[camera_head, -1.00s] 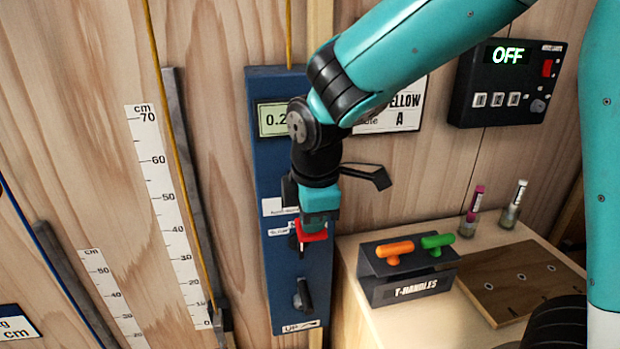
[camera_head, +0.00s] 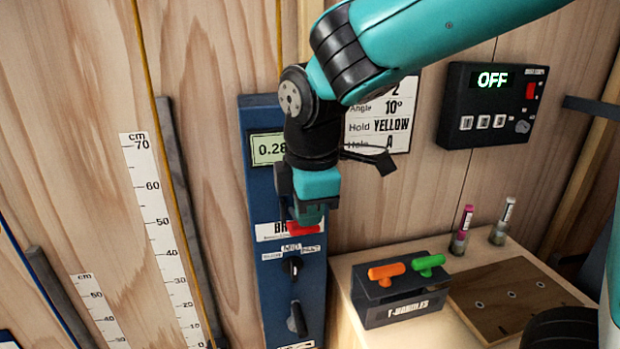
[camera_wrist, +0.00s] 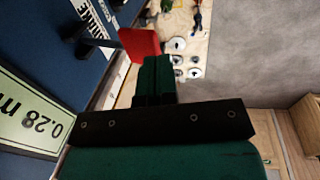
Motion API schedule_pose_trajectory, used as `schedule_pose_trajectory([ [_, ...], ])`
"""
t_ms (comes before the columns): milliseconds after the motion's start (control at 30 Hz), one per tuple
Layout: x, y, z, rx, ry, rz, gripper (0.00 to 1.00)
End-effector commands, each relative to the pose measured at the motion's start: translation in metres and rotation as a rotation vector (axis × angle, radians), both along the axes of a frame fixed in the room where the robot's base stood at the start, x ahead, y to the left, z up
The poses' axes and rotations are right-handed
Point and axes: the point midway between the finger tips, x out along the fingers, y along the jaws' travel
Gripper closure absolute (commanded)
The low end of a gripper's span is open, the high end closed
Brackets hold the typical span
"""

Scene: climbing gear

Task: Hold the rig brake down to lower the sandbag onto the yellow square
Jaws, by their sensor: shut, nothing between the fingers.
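The red brake lever (camera_head: 304,229) sticks out from the blue rig panel (camera_head: 257,190), beside the label starting "BR". My gripper (camera_head: 309,214) is shut and empty, pointing down directly over the lever. In the wrist view, its closed fingers (camera_wrist: 155,78) are close beside the red lever (camera_wrist: 141,43); I cannot tell whether they touch. The panel display (camera_head: 267,148) reads 0.28, and the wrist view shows 0.28 m on the display (camera_wrist: 35,112). The sandbag and the yellow square are not in view.
Two dark knobs (camera_head: 296,318) sit lower on the panel. A T-handle holder (camera_head: 385,312) with orange and green handles stands on the wooden bench to the right. Rulers (camera_head: 165,245) and ropes run along the wall at left. A black box (camera_head: 488,105) shows OFF.

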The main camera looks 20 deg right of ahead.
Motion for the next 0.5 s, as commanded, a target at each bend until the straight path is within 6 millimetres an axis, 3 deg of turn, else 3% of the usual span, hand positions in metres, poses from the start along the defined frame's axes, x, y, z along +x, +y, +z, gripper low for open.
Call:
schedule_pose_trajectory([
  [200,-0.008,0.003,0.037,0.001,-0.005,0.003,1.00],
  [500,-0.012,0.003,0.052,0.000,-0.003,0.001,1.00],
])
